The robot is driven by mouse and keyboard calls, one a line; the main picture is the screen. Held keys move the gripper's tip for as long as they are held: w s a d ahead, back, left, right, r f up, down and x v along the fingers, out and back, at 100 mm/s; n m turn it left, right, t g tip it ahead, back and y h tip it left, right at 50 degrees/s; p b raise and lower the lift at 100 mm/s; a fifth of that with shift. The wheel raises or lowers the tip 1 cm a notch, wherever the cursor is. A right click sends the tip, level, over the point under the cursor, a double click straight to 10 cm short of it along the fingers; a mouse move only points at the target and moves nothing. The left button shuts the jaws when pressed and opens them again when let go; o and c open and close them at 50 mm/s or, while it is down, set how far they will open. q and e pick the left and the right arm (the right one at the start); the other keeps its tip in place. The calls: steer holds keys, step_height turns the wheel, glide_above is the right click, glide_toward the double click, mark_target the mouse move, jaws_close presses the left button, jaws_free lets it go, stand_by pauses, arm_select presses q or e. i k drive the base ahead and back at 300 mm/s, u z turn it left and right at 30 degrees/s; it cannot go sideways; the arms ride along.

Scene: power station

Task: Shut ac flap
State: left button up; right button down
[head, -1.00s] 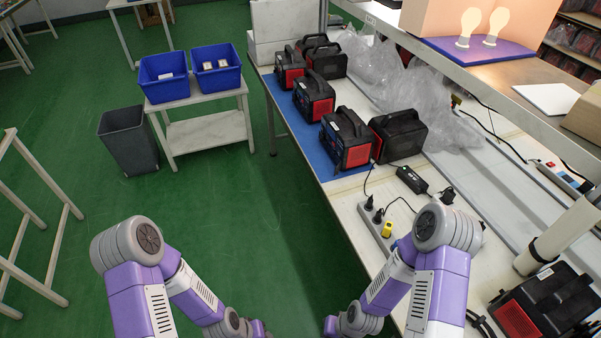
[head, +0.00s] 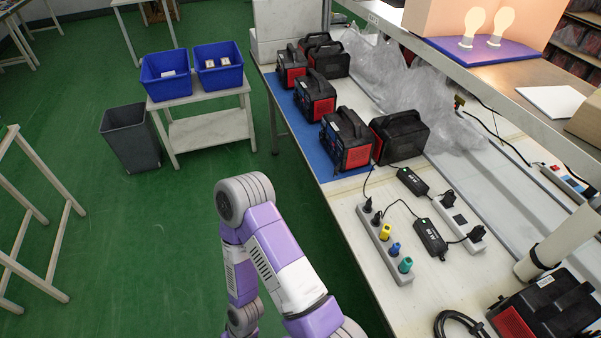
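Several black and red power stations stand on the bench. One power station (head: 346,142) is at the front of the blue mat, with another power station (head: 400,136) beside it. A further power station (head: 548,308) lies at the lower right, partly cut off by the frame edge. An AC flap cannot be made out on any of them, so whether it is open or shut cannot be told. Neither gripper is in view.
A power strip (head: 383,243) with coloured plugs, black adapters (head: 430,238) and a black cable (head: 461,325) lie on the bench. Blue bins (head: 166,76) stand on a small table (head: 208,133) at left, beside a grey bin (head: 130,138).

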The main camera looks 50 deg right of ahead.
mark_target(348, 136)
steer(key=i, duration=1.3)
steer(key=z, duration=3.8)
